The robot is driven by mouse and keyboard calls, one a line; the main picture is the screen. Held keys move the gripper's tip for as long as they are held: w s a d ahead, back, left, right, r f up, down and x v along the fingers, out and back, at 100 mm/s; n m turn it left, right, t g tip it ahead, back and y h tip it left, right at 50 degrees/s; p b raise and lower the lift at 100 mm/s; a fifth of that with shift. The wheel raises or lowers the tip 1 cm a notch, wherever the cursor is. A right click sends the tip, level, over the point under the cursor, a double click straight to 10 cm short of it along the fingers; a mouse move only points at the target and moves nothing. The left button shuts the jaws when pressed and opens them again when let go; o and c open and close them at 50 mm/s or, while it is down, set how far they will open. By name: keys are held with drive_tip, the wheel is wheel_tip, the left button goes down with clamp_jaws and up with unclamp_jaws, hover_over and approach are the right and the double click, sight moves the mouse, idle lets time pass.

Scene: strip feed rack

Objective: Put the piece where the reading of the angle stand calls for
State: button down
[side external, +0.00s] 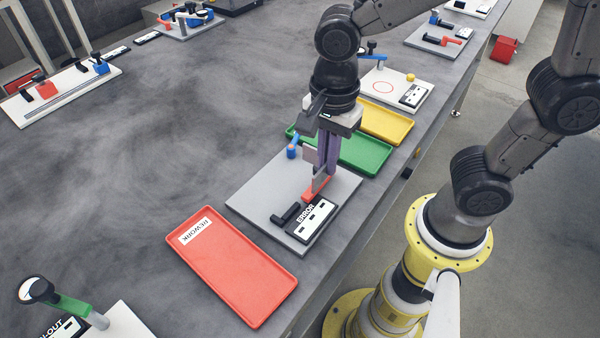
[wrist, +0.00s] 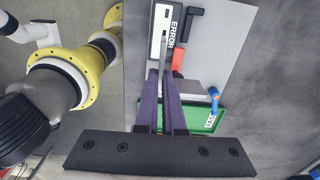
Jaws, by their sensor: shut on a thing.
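My gripper (side external: 322,170) has purple fingers pointing down over a grey base plate (side external: 252,203). In the wrist view the fingers (wrist: 165,82) are shut on a thin grey piece (wrist: 165,55), which extends out beyond them. On the plate are a white panel marked ERROR (side external: 311,219), a black handle-like part (side external: 285,215), a red block (side external: 316,189) and a blue-topped post (side external: 292,151). The piece is close to the red block and panel; I cannot tell whether it touches them. The panel's small marks are too fine to read.
A red tray labelled REWORK (side external: 236,272) lies in front of the plate. A green tray (side external: 362,157) and a yellow tray (side external: 390,124) lie behind it. Other stands occupy the table's far side and near left corner. The table's middle left is clear.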

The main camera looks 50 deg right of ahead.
drive_tip(key=s+d+r, duration=0.3)
drive_tip(key=s, duration=0.3)
drive_tip(key=d+m, duration=1)
drive_tip(key=d, duration=1)
hover_over(372, 122)
drive_tip(key=f, duration=0.9)
drive_tip(key=shift+s+a+f, duration=0.25)
drive_tip(key=shift+s+a, duration=0.05)
drive_tip(key=shift+s, duration=0.05)
drive_tip(key=shift+w+d+f, duration=0.1)
drive_tip(key=shift+f, duration=0.1)
drive_tip(key=shift+w+d+f, duration=0.1)
drive_tip(key=shift+f, duration=0.8)
drive_tip(key=shift+w+d+f, duration=0.1)
drive_tip(key=shift+f, duration=0.8)
